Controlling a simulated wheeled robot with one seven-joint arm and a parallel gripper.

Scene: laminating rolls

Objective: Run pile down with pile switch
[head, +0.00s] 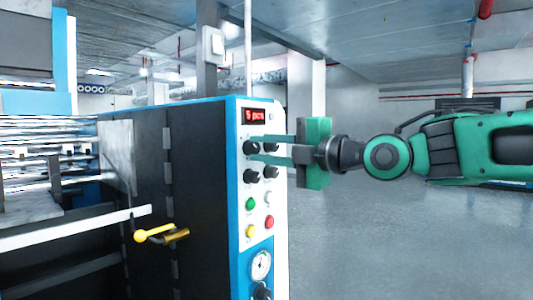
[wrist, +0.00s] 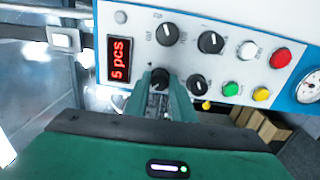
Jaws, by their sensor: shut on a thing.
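The control panel (head: 260,215) is on the front of a blue and black machine. It carries several black knobs, and I cannot read which one is the pile switch. My green gripper (head: 257,149) reaches the panel from the right, its fingers at the upper left knob (head: 250,147). In the wrist view my gripper (wrist: 160,90) is shut on this knob (wrist: 160,77), whose front still shows between the fingertips. Beside it are the lower left knob (wrist: 197,84), the upper right knob (wrist: 167,34) and the lower right knob (wrist: 210,42). A red display (wrist: 119,60) reads "5 pcs".
Below the knobs are a green button (head: 250,204), a white button (head: 269,197), a red button (head: 269,222), a yellow button (head: 250,231) and a gauge (head: 261,265). A yellow handle (head: 155,233) sticks out on the left. The floor (head: 400,250) at right is clear.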

